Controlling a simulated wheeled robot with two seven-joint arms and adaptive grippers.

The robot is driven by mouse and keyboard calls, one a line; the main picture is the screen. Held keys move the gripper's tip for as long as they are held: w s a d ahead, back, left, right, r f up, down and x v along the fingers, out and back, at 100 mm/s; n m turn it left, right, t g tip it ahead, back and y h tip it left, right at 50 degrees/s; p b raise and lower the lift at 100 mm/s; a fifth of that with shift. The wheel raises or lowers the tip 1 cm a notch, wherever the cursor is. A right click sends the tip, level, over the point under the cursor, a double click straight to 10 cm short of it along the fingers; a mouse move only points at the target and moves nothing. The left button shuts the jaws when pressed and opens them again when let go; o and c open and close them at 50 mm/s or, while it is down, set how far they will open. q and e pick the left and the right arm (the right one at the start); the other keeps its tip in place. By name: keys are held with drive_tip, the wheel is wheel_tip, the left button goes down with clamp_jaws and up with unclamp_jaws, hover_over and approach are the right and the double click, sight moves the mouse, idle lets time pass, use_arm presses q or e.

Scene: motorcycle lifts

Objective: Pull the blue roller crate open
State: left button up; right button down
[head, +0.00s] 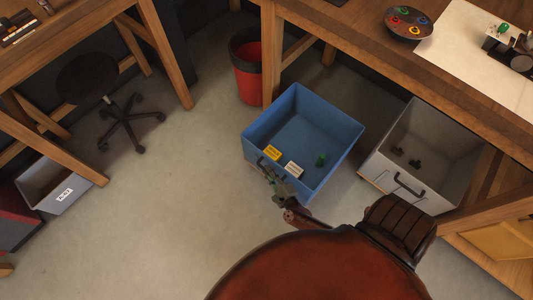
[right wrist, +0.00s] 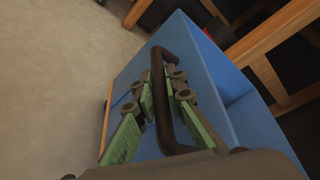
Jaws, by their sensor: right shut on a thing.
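The blue roller crate (head: 325,127) stands on the floor in the head view, out in front of the wooden bench. Inside it lie a yellow box, a white box and a small green thing. Its dark handle (right wrist: 160,95) is on the front face and shows in the right wrist view. My right gripper (head: 268,175) is at that front face; in the right wrist view its green-padded fingers (right wrist: 157,98) are on either side of the handle bar, shut on it. My left gripper is in neither view.
A grey crate (head: 372,165) with a dark handle stands right of the blue one. A red bin (head: 248,80) stands behind, by a bench leg (head: 270,60). A stool (head: 110,105) is at left. The floor (head: 170,190) left of the blue crate is clear.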

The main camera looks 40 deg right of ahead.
drive_tip(key=shift+s+f, duration=0.1)
drive_tip(key=c, duration=2)
unclamp_jaws()
drive_tip(key=shift+o, duration=0.2)
drive_tip(key=v, duration=1.2)
drive_tip(key=shift+a, duration=0.1)
